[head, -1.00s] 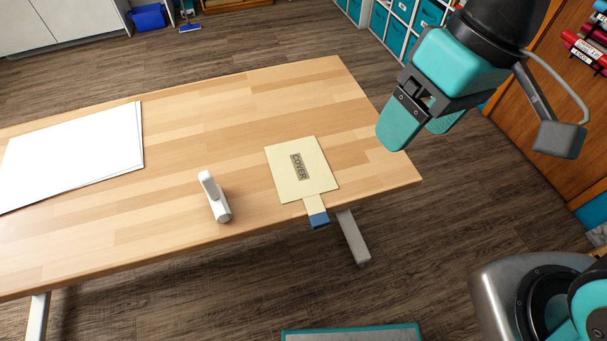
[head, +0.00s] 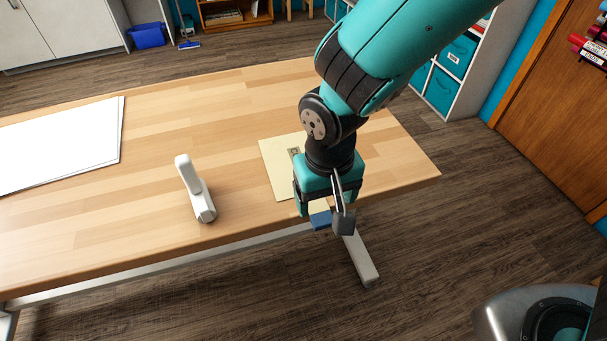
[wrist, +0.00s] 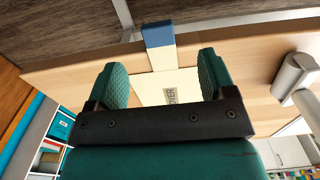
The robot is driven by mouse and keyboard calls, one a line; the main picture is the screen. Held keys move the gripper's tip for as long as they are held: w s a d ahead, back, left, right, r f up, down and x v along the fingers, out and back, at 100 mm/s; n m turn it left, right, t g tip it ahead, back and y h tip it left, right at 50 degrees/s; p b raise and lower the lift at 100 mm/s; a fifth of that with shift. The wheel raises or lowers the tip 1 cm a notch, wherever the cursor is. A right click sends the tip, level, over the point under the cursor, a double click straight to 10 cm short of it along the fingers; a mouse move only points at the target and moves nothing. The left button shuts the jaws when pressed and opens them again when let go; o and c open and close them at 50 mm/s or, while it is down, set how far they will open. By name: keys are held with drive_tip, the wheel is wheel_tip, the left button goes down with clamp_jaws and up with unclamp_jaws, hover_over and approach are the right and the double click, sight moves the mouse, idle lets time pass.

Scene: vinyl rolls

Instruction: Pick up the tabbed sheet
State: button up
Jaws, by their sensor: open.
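The tabbed sheet (head: 277,164) is a cream sheet marked COVER, lying flat near the table's front edge. Its narrow tab ends in a blue tip (head: 321,220) that sticks out past the edge. My gripper (head: 318,211) is above the sheet's tab side and hides much of the sheet in the head view. In the wrist view, my gripper (wrist: 166,76) is open, with one finger on each side of the sheet (wrist: 152,90). The blue tip (wrist: 157,34) shows ahead, between and beyond the fingertips. Nothing is held.
Large white sheets (head: 62,146) lie at the table's left.

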sight(324, 222)
wheel_tip(324, 222, down, 8)
drive_tip(key=shift+w+d+r, duration=0.15)
idle(0.3)
drive_tip(key=shift+c, duration=0.4)
drive_tip(key=c, duration=0.9)
